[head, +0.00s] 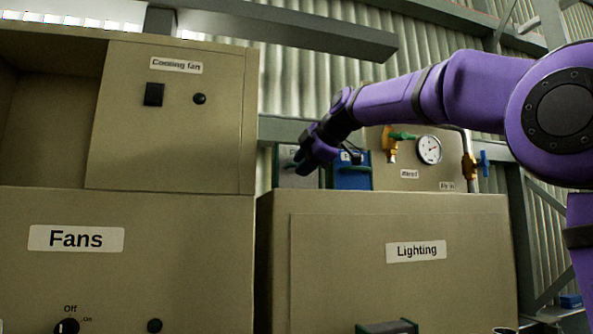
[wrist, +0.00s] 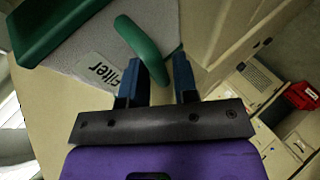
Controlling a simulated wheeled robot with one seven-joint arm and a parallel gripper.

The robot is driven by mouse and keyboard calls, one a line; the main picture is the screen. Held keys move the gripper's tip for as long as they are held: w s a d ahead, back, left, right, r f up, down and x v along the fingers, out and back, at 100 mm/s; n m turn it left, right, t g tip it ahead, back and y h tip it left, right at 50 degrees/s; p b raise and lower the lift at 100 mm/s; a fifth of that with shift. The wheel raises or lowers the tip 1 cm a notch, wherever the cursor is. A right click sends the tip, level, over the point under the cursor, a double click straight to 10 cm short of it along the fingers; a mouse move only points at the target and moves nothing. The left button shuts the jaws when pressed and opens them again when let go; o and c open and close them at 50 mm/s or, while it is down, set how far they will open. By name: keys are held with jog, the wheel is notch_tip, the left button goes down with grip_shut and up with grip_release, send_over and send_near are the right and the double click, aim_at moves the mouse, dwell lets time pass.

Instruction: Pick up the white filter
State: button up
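The white filter (wrist: 185,20) is a pale grey-white block with a "Filter" label and a curved green handle (wrist: 140,40) in the wrist view. In the head view it appears as a pale box (head: 290,178) on top of the Lighting cabinet, partly hidden by my gripper (head: 312,160). In the wrist view my gripper (wrist: 158,80) has its two blue fingers spread apart. The near end of the green handle reaches between the fingers, with a gap beside it. I cannot tell whether either finger touches the handle.
A blue box (head: 350,178) stands just right of the filter. A pressure gauge (head: 429,149) and valves are farther right above the Lighting cabinet (head: 460,215). The taller Cooling fan cabinet (head: 200,130) stands to the left. Another green part (wrist: 55,25) shows at the wrist view's upper left.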

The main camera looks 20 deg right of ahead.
jog(key=shift+c, duration=0.3)
grip_shut()
jog(key=shift+r, duration=0.1)
